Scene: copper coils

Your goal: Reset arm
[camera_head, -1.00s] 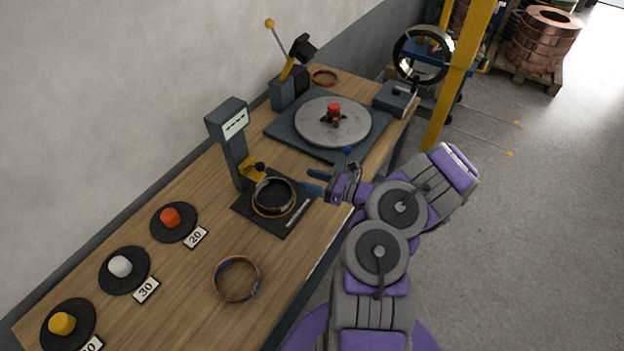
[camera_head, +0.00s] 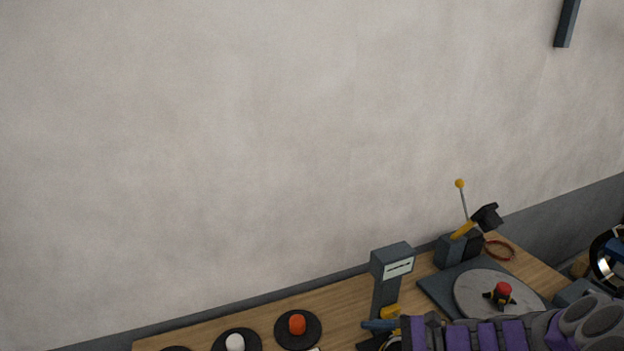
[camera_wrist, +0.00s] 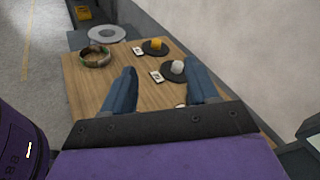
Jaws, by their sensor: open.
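My purple and grey arm reaches in from the lower right of the head view, over the wooden bench. Its gripper (camera_head: 380,325) shows only as a blue finger near the foot of the grey display stand (camera_head: 391,262). In the wrist view my gripper (camera_wrist: 160,84) has two blue fingers set wide apart, open and with nothing between them.
Black discs hold an orange knob (camera_head: 297,323) and a white knob (camera_head: 235,342); a yellow knob (camera_wrist: 155,43) shows in the wrist view. A round plate with a red knob (camera_head: 503,290) is at right. A yellow-tipped lever (camera_head: 463,200) stands behind. Plain wall (camera_head: 250,140) fills the background.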

